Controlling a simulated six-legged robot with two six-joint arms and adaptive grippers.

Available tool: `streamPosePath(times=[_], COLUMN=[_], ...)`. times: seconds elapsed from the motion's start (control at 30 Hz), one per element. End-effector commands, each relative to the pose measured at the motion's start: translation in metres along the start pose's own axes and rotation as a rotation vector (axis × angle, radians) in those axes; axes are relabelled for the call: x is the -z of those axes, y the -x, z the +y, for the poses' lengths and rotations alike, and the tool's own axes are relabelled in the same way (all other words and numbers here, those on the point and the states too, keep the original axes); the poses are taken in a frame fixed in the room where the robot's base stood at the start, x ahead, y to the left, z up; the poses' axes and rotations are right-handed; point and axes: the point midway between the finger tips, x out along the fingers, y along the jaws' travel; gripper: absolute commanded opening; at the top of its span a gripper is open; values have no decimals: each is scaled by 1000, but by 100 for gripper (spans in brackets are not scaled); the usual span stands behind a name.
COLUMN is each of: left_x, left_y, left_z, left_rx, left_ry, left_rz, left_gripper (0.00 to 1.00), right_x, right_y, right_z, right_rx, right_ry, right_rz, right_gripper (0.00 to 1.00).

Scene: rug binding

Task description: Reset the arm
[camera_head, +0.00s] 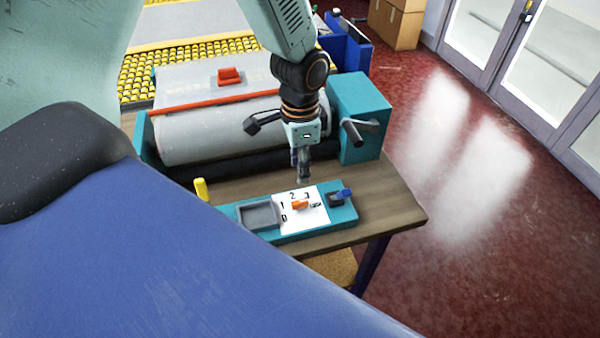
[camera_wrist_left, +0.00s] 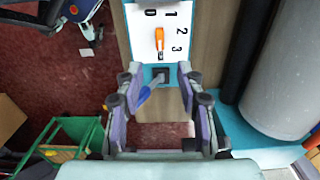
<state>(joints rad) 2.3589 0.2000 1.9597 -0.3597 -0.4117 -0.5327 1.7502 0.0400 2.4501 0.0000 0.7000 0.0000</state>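My left gripper (camera_head: 303,178) points down above a teal control panel (camera_head: 346,212) on the table. It also shows in the left wrist view (camera_wrist_left: 158,76), its two fingers apart with nothing gripped. The panel carries a white dial face with numbers 0 to 3 and an orange knob (camera_head: 300,204); the knob shows in the wrist view (camera_wrist_left: 159,40). A blue-handled lever (camera_head: 343,194) stands at the panel's right end. In the wrist view the lever (camera_wrist_left: 146,94) appears between the fingers; I cannot tell whether they touch it. My right gripper is not in view.
A grey tray (camera_head: 242,216) sits at the panel's left end. A yellow peg (camera_head: 201,189) stands behind it. A large grey roller (camera_head: 180,135) with a teal end housing (camera_head: 360,110) lies behind the panel. Cardboard boxes (camera_head: 397,22) stand farther back. Red floor (camera_head: 470,240) is open at right.

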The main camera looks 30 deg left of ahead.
Motion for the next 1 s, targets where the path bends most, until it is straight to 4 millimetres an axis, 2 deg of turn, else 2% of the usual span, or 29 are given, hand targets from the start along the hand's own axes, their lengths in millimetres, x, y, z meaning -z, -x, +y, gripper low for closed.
streamPosePath(times=[0.53, 0.63, 0.77, 0.9, 1.0], left_x=[0, -2, -13, -41, -67], left_y=[2, -4, -41, -96, -124], left_z=[0, 5, 34, 86, 121], left_rx=[0, -7, -39, -76, -83], left_ry=[0, 11, 91, 267, 400], left_rz=[0, 0, 9, 20, 20], left_gripper=[38, 38, 38, 38, 38], right_x=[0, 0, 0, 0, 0], right_y=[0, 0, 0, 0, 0], right_z=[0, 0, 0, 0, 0], right_rx=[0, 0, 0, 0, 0], right_ry=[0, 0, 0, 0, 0], right_rz=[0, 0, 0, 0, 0], right_gripper=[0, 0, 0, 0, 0])
